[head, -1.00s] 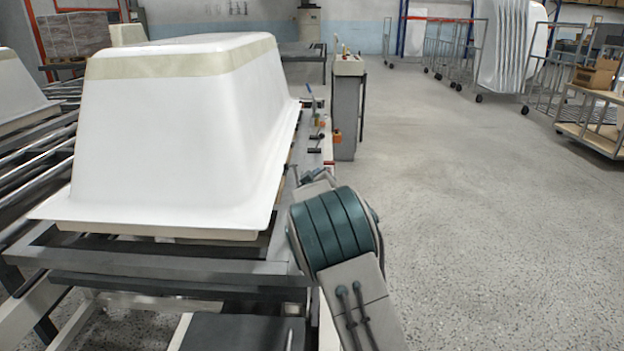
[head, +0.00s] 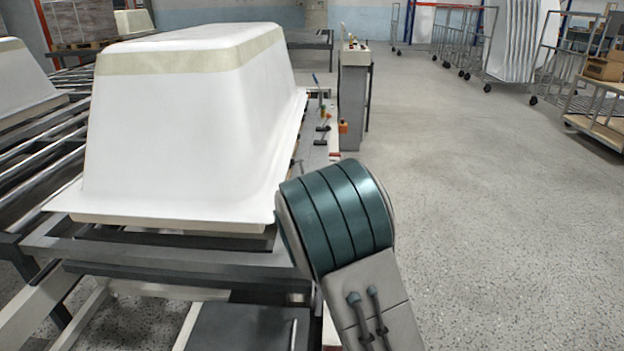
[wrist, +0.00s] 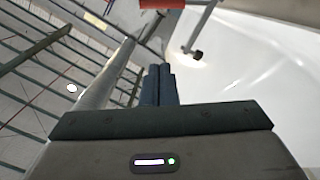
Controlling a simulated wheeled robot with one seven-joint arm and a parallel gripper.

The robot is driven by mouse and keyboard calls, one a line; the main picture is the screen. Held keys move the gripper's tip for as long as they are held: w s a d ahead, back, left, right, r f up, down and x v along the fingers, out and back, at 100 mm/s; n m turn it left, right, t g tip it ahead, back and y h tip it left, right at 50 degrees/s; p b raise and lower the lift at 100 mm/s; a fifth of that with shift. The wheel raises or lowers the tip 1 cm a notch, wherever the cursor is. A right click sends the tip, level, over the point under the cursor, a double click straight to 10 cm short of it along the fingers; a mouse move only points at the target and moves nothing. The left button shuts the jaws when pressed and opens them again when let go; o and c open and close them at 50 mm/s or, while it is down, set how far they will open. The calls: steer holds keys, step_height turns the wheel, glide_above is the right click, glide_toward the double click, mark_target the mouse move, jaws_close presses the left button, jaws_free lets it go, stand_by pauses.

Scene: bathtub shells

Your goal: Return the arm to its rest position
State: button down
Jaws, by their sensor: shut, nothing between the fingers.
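In the wrist view my gripper (wrist: 158,84) has its two dark fingers side by side and touching, with nothing held. Beyond the fingers are metal rails and a large white surface. In the head view my arm's teal-banded joint fills the lower middle, and my gripper is hidden from this view. The joint stands just right of the near right corner of the white upturned tub shell (head: 180,140).
The shell rests on a grey frame (head: 180,262) beside a roller conveyor (head: 45,140). A narrow grey cabinet (head: 353,105) stands beyond my arm. Trolleys (head: 460,45) and a cart with boxes (head: 600,112) stand at the back right. The floor on the right is clear.

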steer(key=shift+s, duration=0.1)
steer(key=s+d+r+m+g+y+p, duration=0.3)
steer(key=s+d+r+g+p, duration=0.4)
steer(key=s+r+p, duration=0.4)
steer(key=s+d+r+m+g+p, duration=0.1)
steer(key=s+d+r+g+p, duration=0.1)
steer(key=s, duration=0.8)
steer(key=s+d+r+m+g+h+p, duration=0.1)
steer(key=s+d+r+g+p, duration=0.1)
steer(key=s, duration=0.8)
steer(key=s+d+r+m+g+p, duration=0.2)
steer(key=s+d+p, duration=0.3)
steer(key=s, duration=0.6)
steer(key=shift+r+g+p, duration=0.3)
steer(key=shift+g, duration=0.6)
steer(key=shift+d, duration=0.2)
